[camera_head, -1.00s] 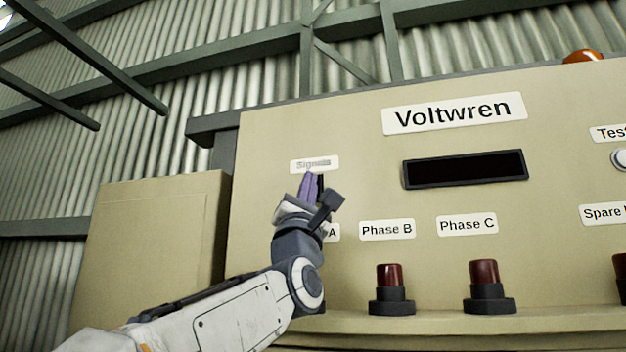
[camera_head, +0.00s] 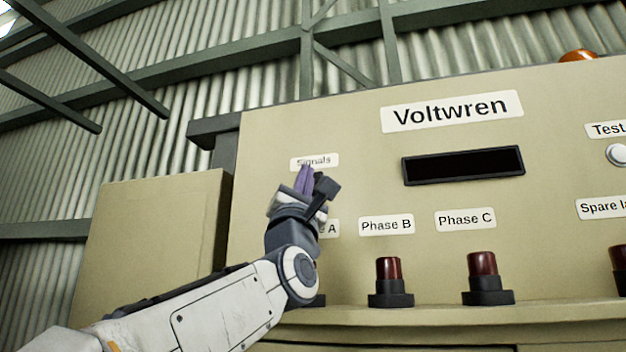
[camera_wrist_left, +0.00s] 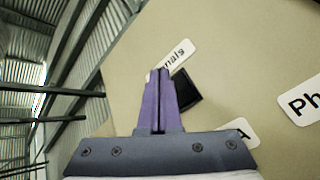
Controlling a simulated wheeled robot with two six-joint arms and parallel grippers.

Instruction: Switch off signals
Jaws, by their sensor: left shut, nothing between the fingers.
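The white "Signals" label (camera_head: 314,161) is on the upper left of the beige panel (camera_head: 265,145). It also shows, partly covered, in the left wrist view (camera_wrist_left: 180,54). Just below it in that view is a dark, square-looking switch (camera_wrist_left: 188,91), partly hidden behind my fingers; its position cannot be read. My left gripper (camera_head: 306,170) has purple fingers pressed together, empty, pointing up just under the label. In the left wrist view its fingertips (camera_wrist_left: 160,74) overlap the label's lower edge and lie beside the switch; contact cannot be told. My right gripper is not in view.
Dark red lamps stand under the labels "Phase B" (camera_head: 386,225) and "Phase C" (camera_head: 465,219). A black display (camera_head: 463,166) sits under the "Voltwren" sign (camera_head: 452,111). A white button (camera_head: 617,155) is at the right edge. A beige box (camera_head: 150,250) stands left of the panel.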

